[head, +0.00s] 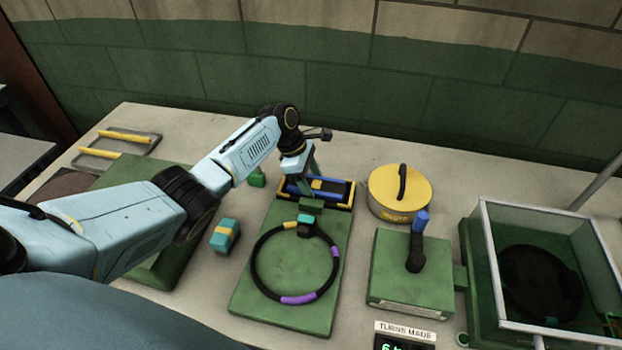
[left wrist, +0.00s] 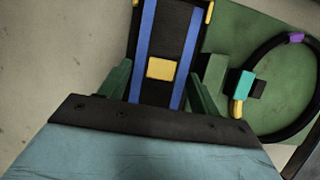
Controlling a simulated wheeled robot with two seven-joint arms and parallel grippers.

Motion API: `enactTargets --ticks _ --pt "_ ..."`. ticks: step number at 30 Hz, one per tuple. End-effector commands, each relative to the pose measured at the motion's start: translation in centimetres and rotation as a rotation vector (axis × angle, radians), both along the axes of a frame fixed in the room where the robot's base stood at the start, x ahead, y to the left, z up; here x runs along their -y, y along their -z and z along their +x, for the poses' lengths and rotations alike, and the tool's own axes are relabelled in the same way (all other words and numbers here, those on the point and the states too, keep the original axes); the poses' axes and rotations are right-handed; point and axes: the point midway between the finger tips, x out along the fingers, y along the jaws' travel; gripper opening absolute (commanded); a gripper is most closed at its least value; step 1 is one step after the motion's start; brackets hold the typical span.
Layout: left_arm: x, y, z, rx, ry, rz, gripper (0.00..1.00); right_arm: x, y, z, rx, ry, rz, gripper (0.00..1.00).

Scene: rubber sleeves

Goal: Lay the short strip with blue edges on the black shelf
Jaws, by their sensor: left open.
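The short strip with blue edges (head: 333,188) is dark with a yellow patch at its middle. It appears to lie lengthwise on the black shelf (head: 322,204), whose corners are yellow, at the back of a green board. In the left wrist view the strip (left wrist: 173,35) runs up the picture between the fingers. My left gripper (head: 303,174) is above the strip's left part, and partly hides it in the head view. In the left wrist view the gripper (left wrist: 160,80) is open, a finger either side of the strip with gaps visible. My right gripper is not in view.
A black ring (head: 259,265) with coloured bands lies on the green board (head: 295,312) in front of the shelf. A teal and yellow block (head: 225,236) stands left, a yellow lidded pot (head: 399,192) right. A green crank box (head: 411,275) and a clear-walled bin (head: 545,215) are farther right.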

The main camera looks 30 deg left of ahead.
Motion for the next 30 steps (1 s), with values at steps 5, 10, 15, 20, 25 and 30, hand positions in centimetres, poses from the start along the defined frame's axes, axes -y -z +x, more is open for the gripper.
enactTargets --ticks 5,10,15,20,25,30 --pt "-0.3 -0.9 0.0 0.002 -0.001 0.000 0.63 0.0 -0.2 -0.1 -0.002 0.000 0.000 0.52" --pt "-1.5 -3.9 -0.3 0.004 -0.001 0.001 0.63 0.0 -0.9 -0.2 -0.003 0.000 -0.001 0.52" --pt "-2.8 -7.3 -0.7 0.004 -0.001 0.001 0.63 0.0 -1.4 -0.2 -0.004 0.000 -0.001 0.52" --pt "-3.9 -9.8 -0.9 0.003 0.000 0.001 0.63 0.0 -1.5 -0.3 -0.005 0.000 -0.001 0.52" --pt "-4.4 -11.1 -1.1 0.001 0.001 0.000 0.63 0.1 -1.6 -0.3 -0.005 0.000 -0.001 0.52" --pt "-4.5 -11.3 -1.2 0.000 0.000 0.000 0.63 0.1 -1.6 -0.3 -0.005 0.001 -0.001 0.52"
